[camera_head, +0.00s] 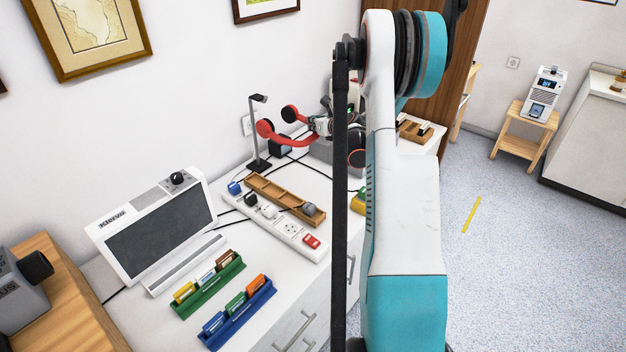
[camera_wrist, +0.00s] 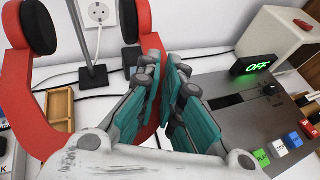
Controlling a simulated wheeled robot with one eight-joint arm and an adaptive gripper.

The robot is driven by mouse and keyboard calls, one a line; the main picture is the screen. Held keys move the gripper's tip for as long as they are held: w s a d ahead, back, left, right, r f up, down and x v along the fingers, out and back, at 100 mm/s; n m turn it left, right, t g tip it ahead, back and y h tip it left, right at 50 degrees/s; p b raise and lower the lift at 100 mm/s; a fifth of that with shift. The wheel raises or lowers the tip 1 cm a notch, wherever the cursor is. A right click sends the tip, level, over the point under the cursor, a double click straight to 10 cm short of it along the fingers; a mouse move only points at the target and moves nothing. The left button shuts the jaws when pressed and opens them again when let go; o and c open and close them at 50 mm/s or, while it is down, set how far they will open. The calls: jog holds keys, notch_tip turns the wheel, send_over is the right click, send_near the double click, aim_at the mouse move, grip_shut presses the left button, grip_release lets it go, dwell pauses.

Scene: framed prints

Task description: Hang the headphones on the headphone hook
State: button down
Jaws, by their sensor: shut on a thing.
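The headphones (camera_head: 288,139) have a red band and black ear pads. My gripper (camera_head: 322,125) is shut on the red band and holds them above the table, just right of the hook stand in the head view. In the wrist view the headphones (camera_wrist: 18,95) fill the left side, with both ear pads at the top and the band running between the teal fingers of my gripper (camera_wrist: 165,90). The headphone hook (camera_head: 259,98) is the short top arm of a dark upright stand. In the wrist view only the lower post and base (camera_wrist: 93,76) of that stand show; its top is out of frame.
A grey device with a green OFF display (camera_wrist: 255,66) stands right of my gripper. Black cables run near the stand. A wall socket (camera_wrist: 98,12) is behind it.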

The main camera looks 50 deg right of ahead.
aim_at(320, 174)
jog(key=d, duration=0.3)
jog(key=shift+s+f, duration=0.2)
jog(key=shift+f, duration=0.05)
notch_tip(320, 174, down, 20)
jog(key=b, duration=0.7)
jog(key=shift+r, duration=0.15)
jog(key=c, duration=2.2)
grip_release()
jog(key=o, duration=0.4)
